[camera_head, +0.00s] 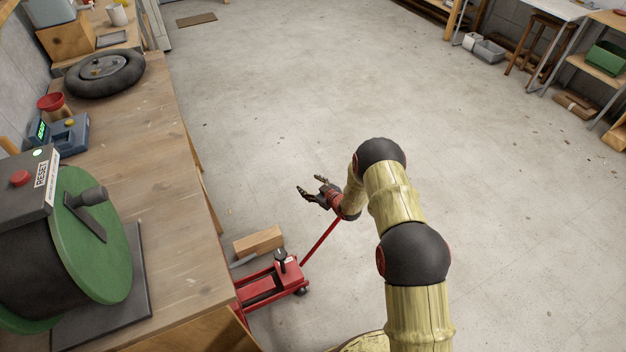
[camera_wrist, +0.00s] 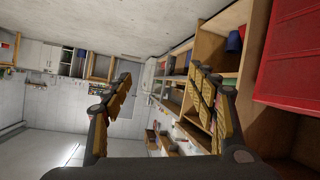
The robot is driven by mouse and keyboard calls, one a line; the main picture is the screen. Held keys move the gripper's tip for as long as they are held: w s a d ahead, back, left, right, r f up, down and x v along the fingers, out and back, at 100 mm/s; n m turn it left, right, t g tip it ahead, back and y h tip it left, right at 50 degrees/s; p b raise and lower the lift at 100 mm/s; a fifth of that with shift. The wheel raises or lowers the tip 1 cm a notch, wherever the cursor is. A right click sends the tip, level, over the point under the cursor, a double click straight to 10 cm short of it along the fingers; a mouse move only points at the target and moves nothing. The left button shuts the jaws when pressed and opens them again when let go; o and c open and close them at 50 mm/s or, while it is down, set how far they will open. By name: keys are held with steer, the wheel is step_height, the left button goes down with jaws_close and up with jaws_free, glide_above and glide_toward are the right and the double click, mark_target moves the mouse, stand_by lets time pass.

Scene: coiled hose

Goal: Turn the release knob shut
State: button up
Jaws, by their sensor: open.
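A red floor jack (camera_head: 262,285) stands on the floor beside the workbench, in the lower middle of the head view. A small black knob (camera_head: 281,256) sits on top of it and looks like the release knob; its turned position is too small to read. The jack's red handle (camera_head: 320,241) slants up to the right, and its upper end is hidden at my wrist. My gripper (camera_head: 311,187) is open and empty, apart from the knob and higher in the picture. The wrist view shows its spread fingers (camera_wrist: 160,78) with nothing between them; the jack is not visible there.
The wooden workbench (camera_head: 165,150) fills the left, with a green-sided reel (camera_head: 92,235), a blue device (camera_head: 68,135) and a black tyre (camera_head: 105,72). A wooden block (camera_head: 258,242) lies behind the jack. The floor (camera_head: 300,90) beyond and right is mostly clear.

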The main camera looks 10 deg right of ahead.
steer(key=shift+w+d+r, duration=0.2)
steer(key=shift+d+r, duration=0.05)
steer(key=shift+r, duration=0.5)
steer(key=shift+w+d+r, duration=0.15)
steer(key=shift+d+r, duration=0.05)
steer(key=shift+r, duration=0.5)
steer(key=shift+f, duration=0.15)
steer(key=s+d+f+m+g+h, duration=0.2)
steer(key=s+d+f+g+h, duration=0.25)
steer(key=s+f, duration=0.5)
steer(key=s+d+r+m+g, duration=0.2)
steer(key=s+d+r+g, duration=0.2)
steer(key=s+r, duration=0.3)
steer(key=s+a+r+m+p, duration=0.1)
steer(key=s+r, duration=1.1)
steer(key=r, duration=0.5)
steer(key=s+a+r+m+t, duration=0.1)
steer(key=s+r, duration=1.1)
steer(key=r, duration=0.5)
steer(key=s+a+r+m+t+p, duration=0.1)
steer(key=s+a+r, duration=0.1)
steer(key=s+r, duration=1)
step_height(320, 180, up, 6)
steer(key=shift+m+h+p, duration=0.35)
steer(key=shift+m+h, duration=0.05)
steer(key=shift+h, duration=0.05)
